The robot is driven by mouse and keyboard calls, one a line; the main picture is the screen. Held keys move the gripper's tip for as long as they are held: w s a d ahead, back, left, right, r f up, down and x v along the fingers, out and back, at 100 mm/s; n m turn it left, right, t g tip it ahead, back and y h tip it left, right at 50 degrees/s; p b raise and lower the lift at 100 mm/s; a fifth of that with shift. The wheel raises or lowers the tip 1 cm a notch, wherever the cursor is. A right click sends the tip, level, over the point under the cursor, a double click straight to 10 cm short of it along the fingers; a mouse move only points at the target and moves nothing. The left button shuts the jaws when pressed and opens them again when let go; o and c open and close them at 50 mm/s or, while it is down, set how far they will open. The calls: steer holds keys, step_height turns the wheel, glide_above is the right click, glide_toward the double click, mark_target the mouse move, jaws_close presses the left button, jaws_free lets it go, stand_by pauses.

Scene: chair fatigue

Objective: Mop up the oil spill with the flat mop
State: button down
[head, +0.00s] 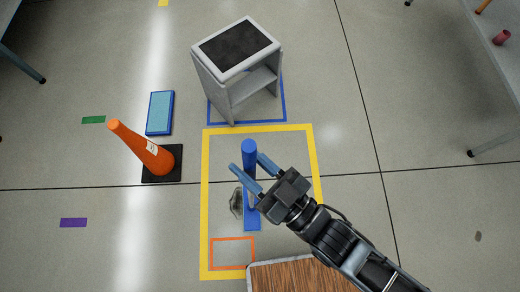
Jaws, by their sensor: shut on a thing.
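The blue flat mop (252,221) stands in the yellow-outlined floor area, its handle top between the fingers of my gripper (247,162). My gripper is shut on the mop handle. The mop's flat blue head seems to rest on the floor, partly hidden by the handle and my gripper. The oil spill (236,203) is a small dark patch just left of the mop head. I cannot tell whether the head covers part of it.
An orange cone (145,150) stands left of the yellow outline (205,200). A grey stand (222,80) is behind, a light-blue pad (160,112) beside it. An orange square outline (232,239) lies near the front. A wooden-topped surface (305,275) is at the bottom.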

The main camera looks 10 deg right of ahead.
steer(key=w+a+b, duration=0.1)
steer(key=w+a, duration=0.1)
steer(key=a, duration=1.3)
steer(key=shift+a, duration=0.25)
stand_by(1.2)
steer(key=shift+w+a, duration=0.1)
steer(key=shift+w, duration=0.05)
steer(key=w+a+p, duration=0.1)
steer(key=w+a, duration=0.2)
steer(key=a, duration=0.3)
steer(key=shift+w+a, duration=0.3)
steer(key=shift+w, duration=0.05)
stand_by(0.4)
steer(key=shift+r, duration=0.1)
step_height(320, 180, up, 9)
steer(key=p, duration=0.8)
stand_by(1.2)
